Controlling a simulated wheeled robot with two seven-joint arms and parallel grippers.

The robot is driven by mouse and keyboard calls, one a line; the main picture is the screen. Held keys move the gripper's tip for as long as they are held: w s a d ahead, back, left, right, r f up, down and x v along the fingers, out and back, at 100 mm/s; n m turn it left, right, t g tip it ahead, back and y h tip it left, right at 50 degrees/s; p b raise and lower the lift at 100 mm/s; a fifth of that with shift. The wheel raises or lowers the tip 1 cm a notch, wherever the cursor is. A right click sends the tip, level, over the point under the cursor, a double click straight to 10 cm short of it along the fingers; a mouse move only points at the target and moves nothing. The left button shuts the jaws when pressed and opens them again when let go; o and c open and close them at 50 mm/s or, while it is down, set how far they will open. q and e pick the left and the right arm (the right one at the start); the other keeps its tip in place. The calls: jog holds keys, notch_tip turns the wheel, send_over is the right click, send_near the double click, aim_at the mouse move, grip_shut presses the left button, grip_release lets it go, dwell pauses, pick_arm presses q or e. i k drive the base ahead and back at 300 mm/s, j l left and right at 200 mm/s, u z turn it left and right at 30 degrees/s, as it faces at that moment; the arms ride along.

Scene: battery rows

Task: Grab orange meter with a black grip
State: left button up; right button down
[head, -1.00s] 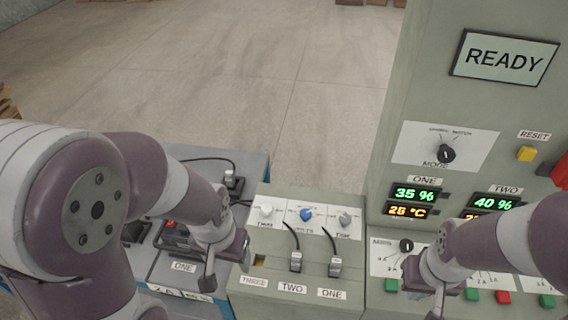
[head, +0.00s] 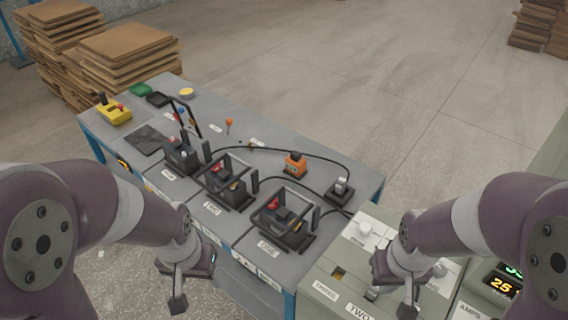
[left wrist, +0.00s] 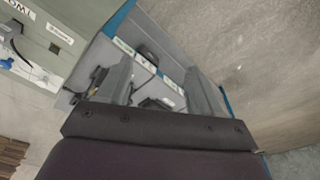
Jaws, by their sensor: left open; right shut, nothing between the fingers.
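The orange meter (head: 295,165) with a black grip on top stands upright on the grey bench (head: 262,140), near its far edge, in the head view. A black cable runs close beside it. My left gripper (head: 190,282) is open and empty in front of the bench's near side, well apart from the meter. In the left wrist view its two fingers (left wrist: 157,88) are spread, with part of the bench showing beyond them; I cannot make out the meter there. My right gripper (head: 392,298) is shut and empty above the grey-green console (head: 325,285).
Several black battery cradles (head: 285,222) with raised frames stand in a row between my left gripper and the meter. A black plug block (head: 340,192) is right of the meter. A yellow device (head: 115,113) sits at the bench's far left.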

aim_at(295, 163)
jog(key=z, duration=0.25)
jog(key=i+j+z, duration=0.15)
jog(key=j+z, duration=0.35)
jog(key=i+j+z, duration=0.1)
jog(key=j+z, duration=0.85)
jog(key=j, duration=0.45)
